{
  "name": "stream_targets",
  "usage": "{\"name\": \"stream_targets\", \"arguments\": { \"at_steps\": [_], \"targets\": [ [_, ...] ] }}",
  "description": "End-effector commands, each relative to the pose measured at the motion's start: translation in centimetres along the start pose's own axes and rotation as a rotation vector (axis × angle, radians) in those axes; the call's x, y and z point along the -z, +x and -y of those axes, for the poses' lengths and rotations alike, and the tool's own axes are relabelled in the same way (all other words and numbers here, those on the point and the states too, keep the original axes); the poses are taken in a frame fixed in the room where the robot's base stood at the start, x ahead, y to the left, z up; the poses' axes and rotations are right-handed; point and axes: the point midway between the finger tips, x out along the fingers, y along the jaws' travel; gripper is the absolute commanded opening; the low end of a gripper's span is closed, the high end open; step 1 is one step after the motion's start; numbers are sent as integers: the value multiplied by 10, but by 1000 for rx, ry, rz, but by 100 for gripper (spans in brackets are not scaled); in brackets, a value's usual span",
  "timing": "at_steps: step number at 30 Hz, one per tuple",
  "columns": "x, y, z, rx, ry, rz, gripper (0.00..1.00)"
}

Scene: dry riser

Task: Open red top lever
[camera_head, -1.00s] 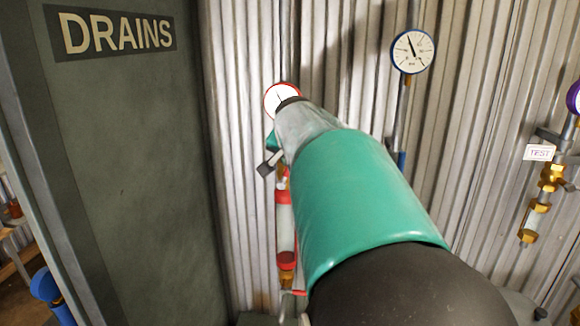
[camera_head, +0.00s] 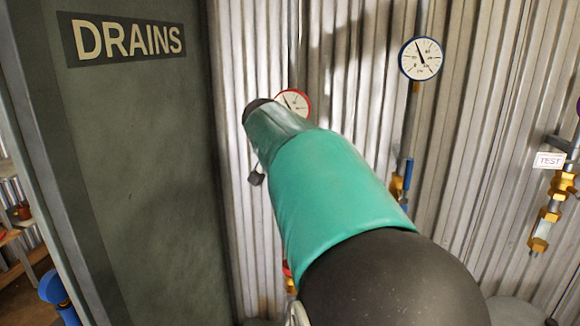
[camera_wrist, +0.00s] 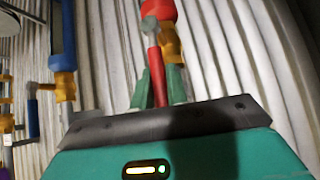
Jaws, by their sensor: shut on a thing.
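In the wrist view, the red lever (camera_wrist: 154,62) runs down from a grey pivot beside a brass valve body (camera_wrist: 171,42) on the red pipe (camera_wrist: 161,9). My gripper (camera_wrist: 159,84) has its green fingers on both sides of the lever's handle and is shut on it. The handle's lower end is hidden behind my gripper's dark front plate. In the head view, my arm covers the lever, the valve and most of the red pipe. The red-rimmed gauge (camera_head: 294,102) shows partly behind the arm.
A blue-rimmed gauge (camera_head: 420,58) and a blue lever (camera_head: 408,172) are to the right. Further right are a TEST tag (camera_head: 549,160) and brass fittings (camera_head: 541,228). A dark green panel marked DRAINS (camera_head: 128,38) stands close on the left, with a blue handle (camera_head: 52,287) beyond it.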

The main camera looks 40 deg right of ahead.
Motion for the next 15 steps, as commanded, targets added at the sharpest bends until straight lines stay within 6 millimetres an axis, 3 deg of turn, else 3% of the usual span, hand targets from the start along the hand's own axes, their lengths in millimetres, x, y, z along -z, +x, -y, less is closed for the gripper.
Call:
{"name": "stream_targets", "arguments": {
  "at_steps": [2,3,6,15],
  "targets": [
    [-2,0,1,1,-1,4,0],
    [-2,0,1,1,-1,4,19],
    [-2,0,1,1,-1,4,37],
    [-1,-1,0,0,0,2,37]
  ]
}}
